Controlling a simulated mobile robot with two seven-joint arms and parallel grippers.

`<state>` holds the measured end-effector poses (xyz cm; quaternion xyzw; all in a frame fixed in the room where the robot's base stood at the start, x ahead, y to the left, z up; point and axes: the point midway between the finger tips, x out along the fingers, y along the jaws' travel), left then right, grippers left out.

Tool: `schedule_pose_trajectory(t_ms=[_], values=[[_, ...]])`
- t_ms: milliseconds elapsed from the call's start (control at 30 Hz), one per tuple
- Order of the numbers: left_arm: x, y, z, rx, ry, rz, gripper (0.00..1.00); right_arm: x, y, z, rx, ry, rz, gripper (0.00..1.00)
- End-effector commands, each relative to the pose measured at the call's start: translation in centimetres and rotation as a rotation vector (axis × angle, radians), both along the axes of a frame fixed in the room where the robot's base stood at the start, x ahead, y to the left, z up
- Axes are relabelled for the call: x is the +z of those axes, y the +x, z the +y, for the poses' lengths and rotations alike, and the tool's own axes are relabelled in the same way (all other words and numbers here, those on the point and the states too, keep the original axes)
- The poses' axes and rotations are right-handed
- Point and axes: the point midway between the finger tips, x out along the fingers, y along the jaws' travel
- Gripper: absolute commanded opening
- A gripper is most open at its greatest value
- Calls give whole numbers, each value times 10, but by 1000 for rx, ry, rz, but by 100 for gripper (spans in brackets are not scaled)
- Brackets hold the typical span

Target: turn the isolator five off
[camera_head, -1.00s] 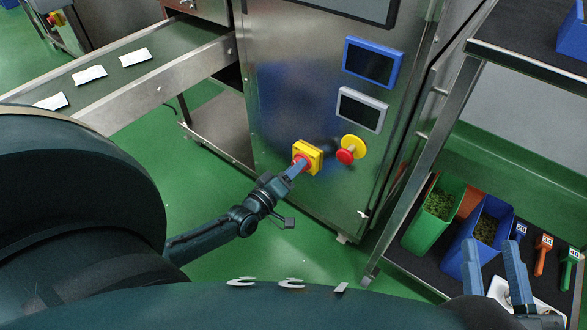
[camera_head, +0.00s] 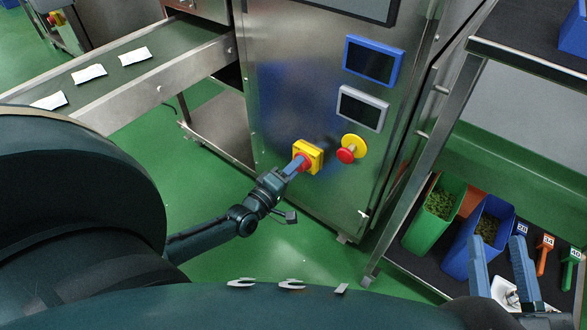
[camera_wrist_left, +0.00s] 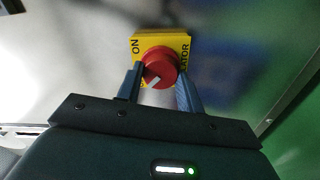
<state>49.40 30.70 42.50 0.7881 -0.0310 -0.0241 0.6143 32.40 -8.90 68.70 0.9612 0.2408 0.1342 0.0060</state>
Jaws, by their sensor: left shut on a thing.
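The isolator is a yellow square plate (camera_head: 315,153) with a red rotary knob (camera_wrist_left: 159,65), low on the front of the steel machine cabinet. My left gripper (camera_head: 299,163) is shut on the red knob, with a blue finger on either side of it in the left wrist view (camera_wrist_left: 160,86). The knob's white mark points down and to the left there. "ON" and part of "ISOLATOR" can be read on the yellow plate. No number shows on it. My right gripper (camera_head: 502,262) is at the bottom right with its fingers apart.
A red push button (camera_head: 346,155) on a yellow disc sits just right of the isolator. Two small screens (camera_head: 372,62) are above. A conveyor (camera_head: 165,85) with white packets is at left. A shelf with green (camera_head: 432,222) and blue bins (camera_head: 463,262) stands at right.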

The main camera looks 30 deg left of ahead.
Motion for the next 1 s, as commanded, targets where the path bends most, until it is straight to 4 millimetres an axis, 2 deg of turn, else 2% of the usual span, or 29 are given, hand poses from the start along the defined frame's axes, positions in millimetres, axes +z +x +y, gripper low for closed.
schedule_pose_trajectory(t_ms=[133, 167, 400, 667, 767, 867, 1000], values=[[-1, -1, -1, 0, -4, 2, 14, -1, 1, 0, -2, 0, 2, 36], [-1, -1, -1, 0, -4, 2, 38, -1, 1, 0, -2, 1, 4, 36], [-1, 0, 0, -1, -2, 1, 58, -2, 1, 0, -5, 4, 6, 36], [0, -1, 0, 0, -1, 1, 59, -1, 1, 0, -5, 4, 8, 36], [1, -8, 1, 0, 0, 2, 59, 2, 1, 0, -4, 2, 7, 36], [1, -24, 2, 0, 0, 5, 59, 6, 2, 0, -7, -5, 10, 36], [2, -55, 4, 0, 1, 6, 59, 5, 1, 0, -17, -24, 29, 36]])
